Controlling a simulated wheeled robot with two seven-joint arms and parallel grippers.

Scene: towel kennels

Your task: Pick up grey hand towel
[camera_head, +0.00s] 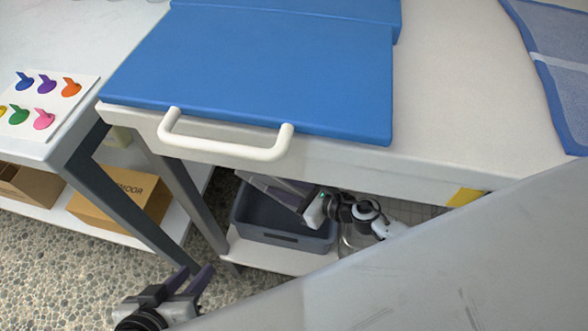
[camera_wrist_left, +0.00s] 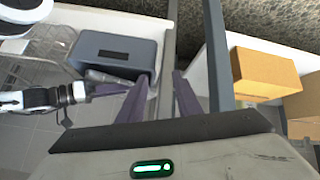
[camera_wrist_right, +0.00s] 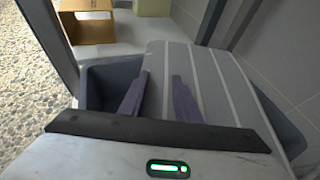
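The grey hand towel (camera_wrist_right: 215,88) has pale stripes and lies in the grey bin (camera_wrist_right: 97,82), filling much of the right wrist view. My right gripper (camera_wrist_right: 160,75) is open, with its purple fingers apart over the towel; I cannot tell whether they touch it. In the head view my right gripper (camera_head: 250,180) reaches into the bin (camera_head: 265,235) under the table, and I cannot make out the towel clearly there. My left gripper (camera_head: 207,270) is open and empty in front of the shelf; its fingers also show in the left wrist view (camera_wrist_left: 163,77).
A table with a blue mat (camera_head: 265,70) and a white handle (camera_head: 225,145) overhangs the bin. Table legs (camera_head: 125,195) stand left of it. Cardboard boxes (camera_head: 120,200) sit on the left lower shelf.

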